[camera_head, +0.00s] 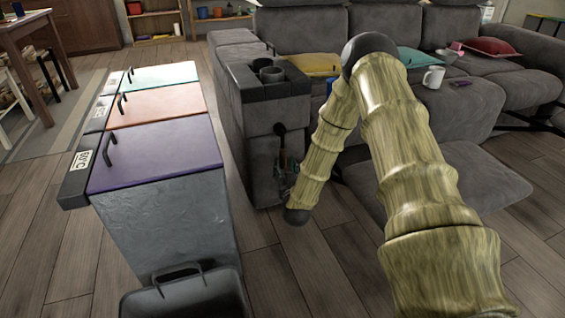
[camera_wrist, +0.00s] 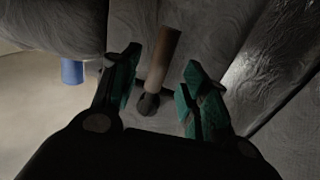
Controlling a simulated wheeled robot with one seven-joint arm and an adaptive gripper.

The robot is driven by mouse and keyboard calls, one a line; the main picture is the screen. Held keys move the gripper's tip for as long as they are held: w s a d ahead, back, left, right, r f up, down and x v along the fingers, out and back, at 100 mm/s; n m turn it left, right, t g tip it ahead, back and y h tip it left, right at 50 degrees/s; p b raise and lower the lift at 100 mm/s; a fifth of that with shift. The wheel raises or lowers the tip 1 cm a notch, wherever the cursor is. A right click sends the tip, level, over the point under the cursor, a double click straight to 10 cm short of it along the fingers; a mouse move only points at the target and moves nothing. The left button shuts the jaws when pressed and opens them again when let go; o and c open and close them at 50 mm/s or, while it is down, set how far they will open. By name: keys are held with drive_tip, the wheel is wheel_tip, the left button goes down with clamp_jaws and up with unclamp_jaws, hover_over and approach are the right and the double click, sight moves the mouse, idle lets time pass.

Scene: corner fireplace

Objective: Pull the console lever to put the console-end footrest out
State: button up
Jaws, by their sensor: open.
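The console lever shows in the head view (camera_head: 280,130) on the front of the grey console (camera_head: 262,115), with a dark knob at its top. In the wrist view the lever (camera_wrist: 163,60) is a brown shaft with a dark round end, between my two fingers. My gripper (camera_wrist: 161,72) is open, with teal fingertips either side of the lever and visible gaps. In the head view my gripper (camera_head: 288,165) is small and partly hidden by my arm beside the console front. A low grey footrest panel (camera_head: 470,190) projects before the sofa seats, partly hidden by my arm.
A white mug (camera_head: 433,77), a red cushion (camera_head: 488,46) and a yellow cushion (camera_head: 315,64) lie on the sofa. A blue cylinder (camera_wrist: 72,71) shows in the wrist view.

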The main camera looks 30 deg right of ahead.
sight(283, 160)
drive_tip(key=shift+b+x, duration=1.1)
drive_tip(key=shift+x, duration=1.9)
drive_tip(key=shift+c, duration=0.2)
clamp_jaws()
